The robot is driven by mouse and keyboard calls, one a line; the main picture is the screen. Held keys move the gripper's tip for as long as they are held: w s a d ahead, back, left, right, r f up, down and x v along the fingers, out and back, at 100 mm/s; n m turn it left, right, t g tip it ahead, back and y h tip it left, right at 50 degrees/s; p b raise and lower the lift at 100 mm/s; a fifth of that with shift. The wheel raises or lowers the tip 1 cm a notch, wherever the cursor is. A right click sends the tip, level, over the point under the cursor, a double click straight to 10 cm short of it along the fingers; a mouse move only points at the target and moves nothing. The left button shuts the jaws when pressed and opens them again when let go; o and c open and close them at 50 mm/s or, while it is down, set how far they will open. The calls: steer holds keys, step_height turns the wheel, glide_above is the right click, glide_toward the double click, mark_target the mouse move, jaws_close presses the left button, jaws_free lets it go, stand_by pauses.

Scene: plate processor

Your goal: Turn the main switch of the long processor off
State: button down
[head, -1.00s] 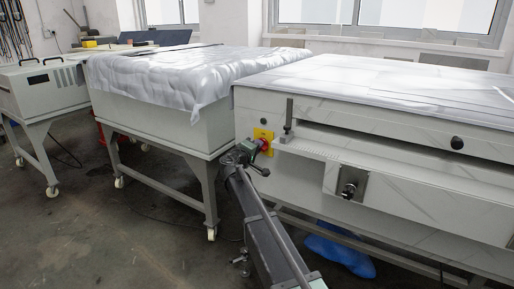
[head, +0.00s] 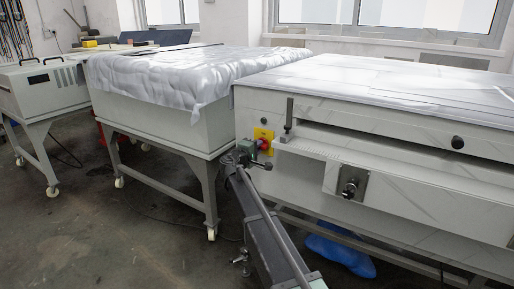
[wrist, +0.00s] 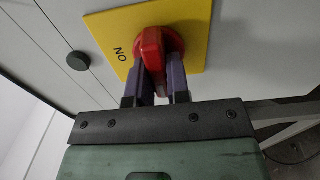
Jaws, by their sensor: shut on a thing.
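The long processor (head: 400,150) is the large pale machine at the right in the head view. Its main switch is a red rotary knob (head: 264,145) on a yellow plate (head: 260,134) at the machine's left end. In the wrist view the red knob (wrist: 152,48) sits on the yellow plate (wrist: 108,30), with the word ON upside down beside it. My gripper (wrist: 161,68) has its two purple fingers closed on the knob's handle. In the head view my gripper (head: 255,148) partly covers the switch.
A cloth-covered table unit (head: 190,70) stands to the left. A blue bag (head: 340,254) lies under the processor. The floor at left front is clear.

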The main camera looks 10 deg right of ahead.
steer(key=c, duration=1.1)
jaws_free()
steer(key=shift+s, duration=0.1)
steer(key=v, duration=1)
steer(key=shift+s+a, duration=0.25)
steer(key=shift+s, duration=0.05)
steer(key=s+d+f+m+g+y, duration=0.25)
steer(key=s+f+g, duration=0.3)
steer(key=s, duration=0.35)
steer(key=s+d+f+m+g+y, duration=0.2)
steer(key=s+d+f+m+g, duration=0.15)
steer(key=s+f, duration=0.45)
steer(key=s+f+m+g+y, duration=0.2)
steer(key=s+y, duration=0.2)
steer(key=s, duration=0.7)
steer(key=s+f+m+g+y, duration=0.2)
steer(key=s+y, duration=0.2)
steer(key=s, duration=0.6)
steer(key=shift+h, duration=0.25)
steer(key=r+p, duration=1)
steer(key=w+d+r+p, duration=0.1)
steer(key=r+p, duration=1.9)
steer(key=shift+w+d+r, duration=0.15)
steer(key=shift+d, duration=0.1)
